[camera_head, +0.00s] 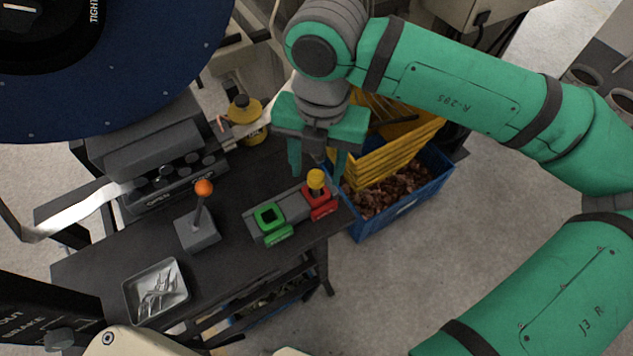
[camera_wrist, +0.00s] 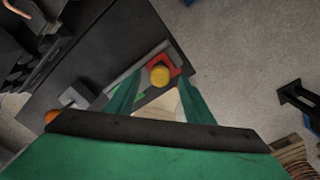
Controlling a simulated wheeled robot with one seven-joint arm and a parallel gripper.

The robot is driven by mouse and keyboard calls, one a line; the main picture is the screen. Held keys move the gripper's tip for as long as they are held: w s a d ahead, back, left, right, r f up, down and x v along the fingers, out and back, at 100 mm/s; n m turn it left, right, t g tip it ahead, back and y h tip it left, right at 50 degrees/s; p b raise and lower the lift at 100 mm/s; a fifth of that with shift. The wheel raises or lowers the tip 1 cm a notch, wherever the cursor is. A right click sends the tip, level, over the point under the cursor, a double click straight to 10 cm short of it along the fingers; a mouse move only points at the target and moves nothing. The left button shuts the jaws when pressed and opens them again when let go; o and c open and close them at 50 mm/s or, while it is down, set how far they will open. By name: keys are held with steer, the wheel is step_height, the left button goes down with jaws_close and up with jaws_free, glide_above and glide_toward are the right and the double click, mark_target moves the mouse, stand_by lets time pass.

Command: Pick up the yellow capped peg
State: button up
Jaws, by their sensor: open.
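The yellow capped peg (camera_head: 316,179) stands upright in the red socket (camera_head: 320,203) at the right end of a grey block on the dark table. In the wrist view the yellow cap (camera_wrist: 160,76) shows just beyond my fingertips, with the red socket around it. The green socket (camera_head: 269,217) at the block's left end looks empty. My gripper (camera_head: 318,170) is open and empty, pointing down, above and just behind the peg in the head view. In the wrist view my gripper's two green fingers (camera_wrist: 152,85) spread to either side below the cap. The peg's lower part is hidden in the socket.
A lever with an orange knob (camera_head: 203,187) stands left of the block. A metal tray (camera_head: 157,291) lies at the table's front left. A yellow container (camera_head: 245,109) stands behind. A blue crate (camera_head: 405,201) with copper scrap and yellow crates sits right of the table.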

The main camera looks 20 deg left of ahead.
mark_target(316, 176)
steer(key=shift+a+f, duration=0.1)
steer(key=shift+f, duration=1.8)
steer(key=c, duration=1.1)
steer(key=shift+c, duration=0.2)
step_height(316, 176, up, 10)
steer(key=shift+r, duration=0.1)
